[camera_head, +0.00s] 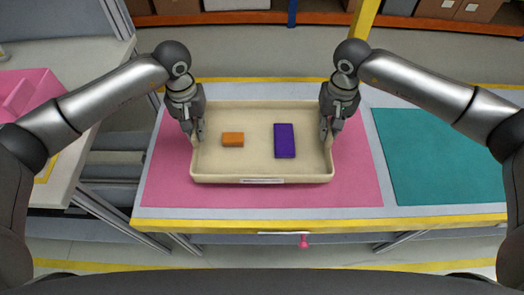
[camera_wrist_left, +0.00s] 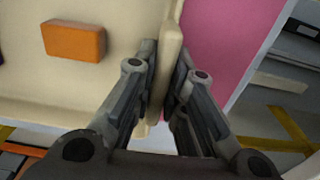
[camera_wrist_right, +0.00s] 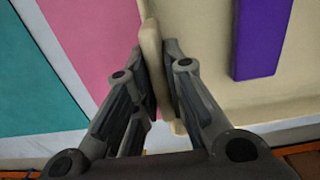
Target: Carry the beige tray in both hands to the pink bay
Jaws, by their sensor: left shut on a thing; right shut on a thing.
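The beige tray (camera_head: 258,170) is over the pink bay (camera_head: 360,175) in the head view, inside its left and right edges. I cannot tell whether it touches the surface. An orange block (camera_head: 233,139) and a purple block (camera_head: 284,141) lie in it. My left gripper (camera_head: 198,136) is shut on the tray's left wall, with a finger on each side of the wall in the left wrist view (camera_wrist_left: 163,85). My right gripper (camera_head: 327,134) is shut on the right wall, which also shows between the fingers in the right wrist view (camera_wrist_right: 152,80).
A teal bay (camera_head: 440,155) lies to the right on the same table, whose yellow front edge (camera_head: 330,226) is near me. A second table (camera_head: 85,125) with a pink object (camera_head: 28,92) stands at the left. Shelving with boxes is at the back.

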